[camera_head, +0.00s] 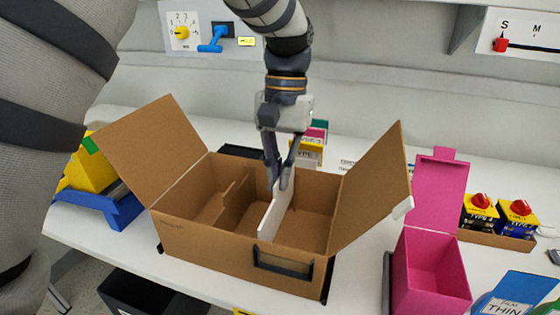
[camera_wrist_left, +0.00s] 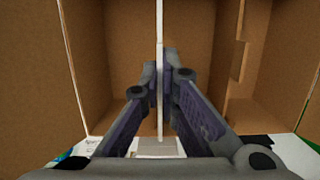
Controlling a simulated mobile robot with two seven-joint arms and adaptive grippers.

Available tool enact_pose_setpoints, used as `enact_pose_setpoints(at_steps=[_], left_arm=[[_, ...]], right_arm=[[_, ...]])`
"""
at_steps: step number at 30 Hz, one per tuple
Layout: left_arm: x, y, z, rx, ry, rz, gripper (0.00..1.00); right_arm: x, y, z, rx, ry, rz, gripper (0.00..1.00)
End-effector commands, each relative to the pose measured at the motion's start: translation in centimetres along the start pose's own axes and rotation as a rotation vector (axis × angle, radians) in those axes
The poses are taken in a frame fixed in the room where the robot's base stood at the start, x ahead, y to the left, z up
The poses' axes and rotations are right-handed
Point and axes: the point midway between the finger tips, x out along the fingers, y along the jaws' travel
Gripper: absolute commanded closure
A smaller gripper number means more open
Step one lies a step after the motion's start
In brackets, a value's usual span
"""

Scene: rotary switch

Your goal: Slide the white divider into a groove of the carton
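The open brown cardboard carton (camera_head: 205,255) stands on the white table with its two side flaps spread outward. The white divider (camera_head: 272,216) is upright inside it, running from the front wall toward the back. In the left wrist view the divider (camera_wrist_left: 159,30) shows edge-on as a thin white strip. My left gripper (camera_head: 281,183) reaches down from above and is shut on the divider's upper part; its fingertips (camera_wrist_left: 159,70) press on both sides. The divider's lower edge is hidden, and I cannot tell whether its ends sit in grooves. My right gripper is not in view.
A brown partition (camera_head: 237,196) stands in the carton left of the divider. A pink open box (camera_head: 432,272) stands to the right, a blue bin (camera_head: 122,212) with yellow items to the left. Small boxes (camera_head: 310,148) stand behind the carton. Yellow-and-red button units (camera_head: 480,213) are far right.

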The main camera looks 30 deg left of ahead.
Motion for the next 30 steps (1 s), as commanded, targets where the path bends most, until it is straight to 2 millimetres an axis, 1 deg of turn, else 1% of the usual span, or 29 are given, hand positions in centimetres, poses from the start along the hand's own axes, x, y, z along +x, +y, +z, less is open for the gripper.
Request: enact_pose_setpoints(at_steps=[9, 15, 20, 28, 29, 30], left_arm=[[2.5, 0.0, -0.5, 0.000, -0.001, 0.000, 1.00], [3.7, 0.0, -0.7, 0.000, 0.000, 0.001, 1.00], [4.1, 0.0, -0.8, 0.000, 0.000, 0.001, 1.00], [4.2, 0.0, -0.8, 0.000, 0.001, 0.001, 1.00], [4.2, 0.0, -0.8, 0.000, 0.001, 0.001, 0.95], [4.2, 0.0, -0.8, 0.000, 0.001, 0.001, 0.86]], right_arm=[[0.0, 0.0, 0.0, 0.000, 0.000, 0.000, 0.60], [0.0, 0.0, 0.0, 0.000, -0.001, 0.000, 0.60], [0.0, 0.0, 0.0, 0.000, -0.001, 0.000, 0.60], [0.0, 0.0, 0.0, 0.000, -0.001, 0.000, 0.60], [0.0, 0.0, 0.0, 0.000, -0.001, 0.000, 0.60], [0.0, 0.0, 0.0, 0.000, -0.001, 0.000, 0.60]])
